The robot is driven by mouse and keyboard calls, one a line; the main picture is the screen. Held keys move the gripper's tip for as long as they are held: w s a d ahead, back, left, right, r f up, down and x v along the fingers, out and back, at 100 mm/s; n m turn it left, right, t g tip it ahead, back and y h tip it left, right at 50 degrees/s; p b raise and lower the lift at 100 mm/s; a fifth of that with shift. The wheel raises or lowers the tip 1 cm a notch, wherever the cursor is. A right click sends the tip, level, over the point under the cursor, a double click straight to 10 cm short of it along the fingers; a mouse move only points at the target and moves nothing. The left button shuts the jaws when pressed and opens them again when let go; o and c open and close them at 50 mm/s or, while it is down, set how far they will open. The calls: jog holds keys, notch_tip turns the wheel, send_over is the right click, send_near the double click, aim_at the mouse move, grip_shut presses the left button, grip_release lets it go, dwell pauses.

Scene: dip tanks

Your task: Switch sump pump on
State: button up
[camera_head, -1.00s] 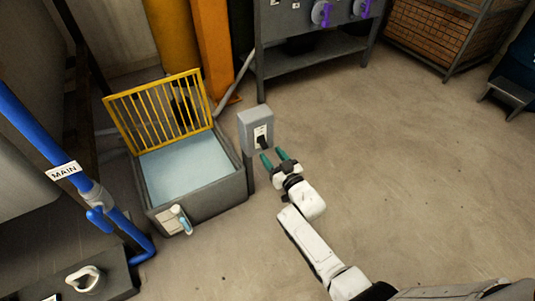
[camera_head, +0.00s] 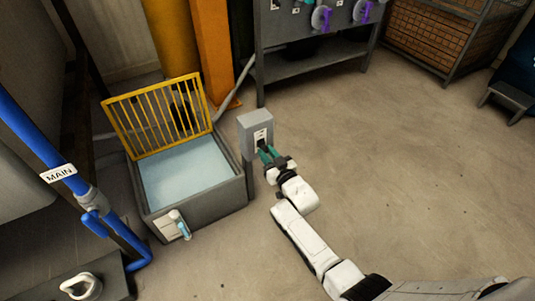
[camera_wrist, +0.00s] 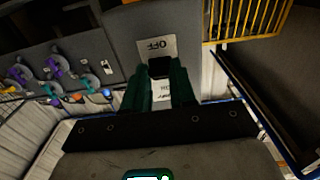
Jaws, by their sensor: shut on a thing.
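The grey switch box (camera_head: 255,127) stands on a post at the right edge of the sump. Its black switch lever (camera_wrist: 160,68) shows in the wrist view between my fingertips, below a plate (camera_wrist: 157,46) whose "OFF" lettering appears upside down. My gripper (camera_head: 267,152) is at the front of the box, with its green fingers closed on the lever. In the wrist view my gripper (camera_wrist: 160,84) has a finger on each side of the lever. Part of a second label shows between the fingers, mostly hidden.
The sump tank (camera_head: 205,205) holds pale blue water, and its yellow grate (camera_head: 155,115) is raised. A grey bench (camera_head: 318,65) with purple-handled valves is behind. A blue pipe marked MAIN (camera_head: 58,172) is at left.

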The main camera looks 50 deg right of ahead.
aim_at(263, 146)
grip_shut()
jog(key=r+g+p, duration=0.1)
jog(key=g+p, duration=0.1)
jog(key=p, duration=0.4)
jog(key=shift+r+y, duration=0.3)
jog(key=shift+r, duration=0.1)
jog(key=g+p, duration=0.1)
jog(key=p, duration=0.4)
jog(key=r+g+y+p, duration=0.1)
jog(key=g+p, duration=0.1)
jog(key=p, duration=0.3)
jog(key=shift+r+g, duration=0.25)
jog(key=shift+g, duration=0.05)
jog(key=g+p, duration=0.1)
jog(key=p, duration=0.1)
jog(key=g+p, duration=0.1)
jog(key=p, duration=0.1)
jog(key=shift+w+d+r+g+y, duration=0.1)
jog(key=shift+w+r+g+y, duration=0.2)
jog(key=shift+y, duration=0.1)
jog(key=shift+w+r+g+y+p, duration=0.15)
jog(key=shift+g+y+p, duration=0.4)
jog(key=shift+g, duration=0.75)
